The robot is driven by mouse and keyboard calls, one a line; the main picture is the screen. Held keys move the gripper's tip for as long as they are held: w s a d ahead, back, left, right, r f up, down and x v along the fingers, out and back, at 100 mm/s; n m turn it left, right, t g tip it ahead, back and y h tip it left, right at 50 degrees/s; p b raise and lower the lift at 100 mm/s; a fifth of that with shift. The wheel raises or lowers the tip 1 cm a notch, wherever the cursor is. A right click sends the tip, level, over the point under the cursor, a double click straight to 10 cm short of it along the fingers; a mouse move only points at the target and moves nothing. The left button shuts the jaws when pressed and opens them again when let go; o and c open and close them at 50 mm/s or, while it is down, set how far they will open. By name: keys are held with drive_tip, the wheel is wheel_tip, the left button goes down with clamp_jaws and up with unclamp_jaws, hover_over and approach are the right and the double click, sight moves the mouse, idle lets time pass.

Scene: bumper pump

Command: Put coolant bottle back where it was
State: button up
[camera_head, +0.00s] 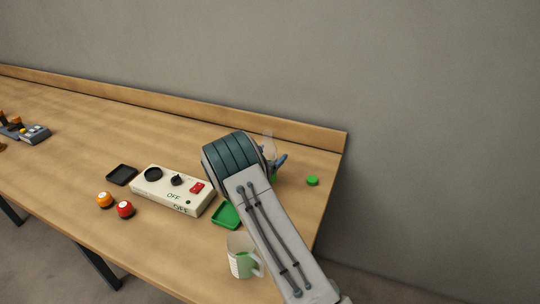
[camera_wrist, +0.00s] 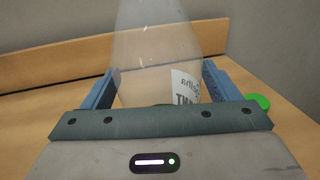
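The coolant bottle (camera_head: 269,145) is clear and flask-shaped, partly hidden behind my gripper in the head view. In the wrist view the bottle (camera_wrist: 158,60) fills the space between the fingers and bears a white label with dark letters. It looks upright, with a little green low down. My gripper (camera_wrist: 160,80) has one blue finger against each side of the bottle. In the head view my gripper (camera_head: 278,164) is near the right end of the table. Whether the bottle's base touches the table is hidden.
A green tray (camera_head: 226,215) and a clear mug (camera_head: 241,262) with green liquid are nearer the front edge. A green cap (camera_head: 312,181) lies to the right. A control box (camera_head: 172,190), a black tray (camera_head: 121,175), and orange (camera_head: 104,200) and red (camera_head: 124,209) balls are left.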

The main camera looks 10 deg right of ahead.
drive_tip(key=shift+r, duration=0.1)
drive_tip(key=shift+s+a, duration=0.15)
drive_tip(key=shift+a, duration=0.05)
drive_tip(key=b+v, duration=0.2)
drive_tip(key=v, duration=0.9)
drive_tip(key=s+d+r+m+g+y, duration=0.1)
drive_tip(key=s+d+r+m+g, duration=0.35)
drive_tip(key=s+d+m, duration=0.3)
drive_tip(key=s+d+r+m+g+y, duration=0.1)
drive_tip(key=s+d+r+m+g, duration=0.4)
drive_tip(key=s, duration=0.4)
drive_tip(key=s+a+r+m+y, duration=0.2)
drive_tip(key=s+m+y, duration=0.3)
drive_tip(key=s, duration=0.5)
drive_tip(key=s+a+r+m+y, duration=0.2)
drive_tip(key=s+m+y, duration=0.3)
drive_tip(key=s+m, duration=0.4)
drive_tip(key=shift+s+a+y, duration=0.4)
drive_tip(key=shift+s+a, duration=0.2)
drive_tip(key=shift+a, duration=0.1)
